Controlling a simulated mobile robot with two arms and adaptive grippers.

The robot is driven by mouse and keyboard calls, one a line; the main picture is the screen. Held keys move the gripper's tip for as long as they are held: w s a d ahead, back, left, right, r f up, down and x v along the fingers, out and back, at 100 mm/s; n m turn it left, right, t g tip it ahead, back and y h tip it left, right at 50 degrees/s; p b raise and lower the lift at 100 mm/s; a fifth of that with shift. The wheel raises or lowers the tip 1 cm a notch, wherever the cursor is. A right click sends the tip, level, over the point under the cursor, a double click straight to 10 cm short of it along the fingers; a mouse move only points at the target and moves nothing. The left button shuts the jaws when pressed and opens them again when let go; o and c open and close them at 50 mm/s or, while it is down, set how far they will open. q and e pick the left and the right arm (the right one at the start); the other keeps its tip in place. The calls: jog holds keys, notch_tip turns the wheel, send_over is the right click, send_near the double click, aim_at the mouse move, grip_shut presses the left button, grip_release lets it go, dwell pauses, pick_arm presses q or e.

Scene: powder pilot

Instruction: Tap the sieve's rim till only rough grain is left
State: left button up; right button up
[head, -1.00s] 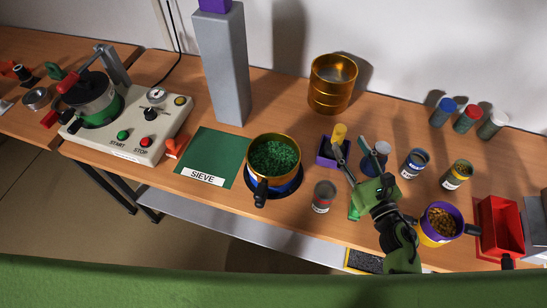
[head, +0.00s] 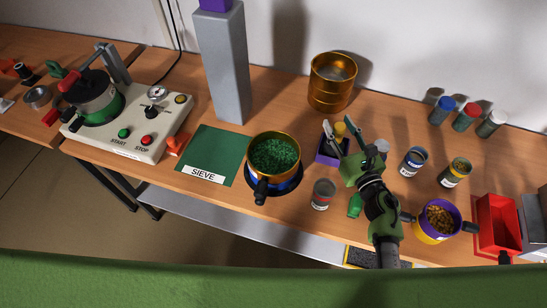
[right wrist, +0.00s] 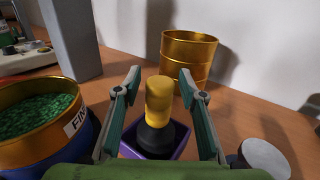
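The gold sieve (head: 273,141) holds green grain (head: 275,155) and sits in a blue-banded pan with a dark handle toward me. In the right wrist view the sieve's rim (right wrist: 40,84) shows at the left, with a partly hidden label. A tool with a yellow head (right wrist: 159,100) and black lower part stands upright in a purple holder (head: 325,154). My right gripper (head: 342,132) is open, its fingers on either side of the yellow head with gaps showing. My left gripper is not in view.
A green SIEVE mat (head: 211,151) lies left of the sieve. A grey column (head: 222,65) and stacked gold sieves (head: 333,82) stand behind. A grey jar (head: 322,194) is in front; several jars, a purple-rimmed pan (head: 438,222) and a red bin (head: 497,225) stand right.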

grip_shut()
jog(key=shift+r+p, duration=2.1)
jog(key=shift+r, duration=0.55)
jog(key=shift+c, duration=1.8)
grip_release()
grip_shut()
